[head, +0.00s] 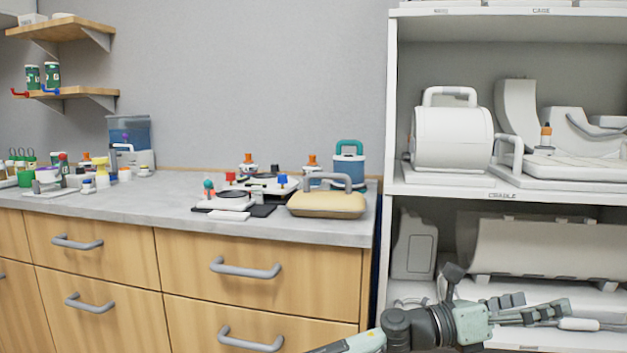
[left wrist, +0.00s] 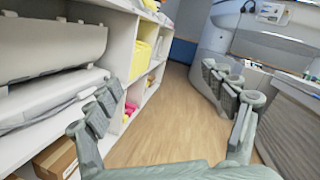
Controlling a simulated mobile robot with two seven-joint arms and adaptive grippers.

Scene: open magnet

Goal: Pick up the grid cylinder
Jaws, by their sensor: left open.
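No thing in view is plainly marked as the grid cylinder. A blue cylinder with a teal handle (head: 349,170) stands upright at the back right end of the counter. A large white drum with a top handle (head: 453,137) lies on the middle shelf at the right. I cannot tell whether either is the grid cylinder. My left gripper (head: 572,313) is in front of the lower shelf, right of and below the counter, apart from both. In the left wrist view my left gripper (left wrist: 160,100) is open with nothing between its fingers. My right gripper is not in view.
The grey counter (head: 130,206) carries a tan case with a handle (head: 327,204), small black and white devices and several bottles. The white shelf unit (head: 391,100) holds white padded parts. Bare wooden floor (left wrist: 170,125) lies below the left gripper, with a large white machine (left wrist: 212,60) beyond.

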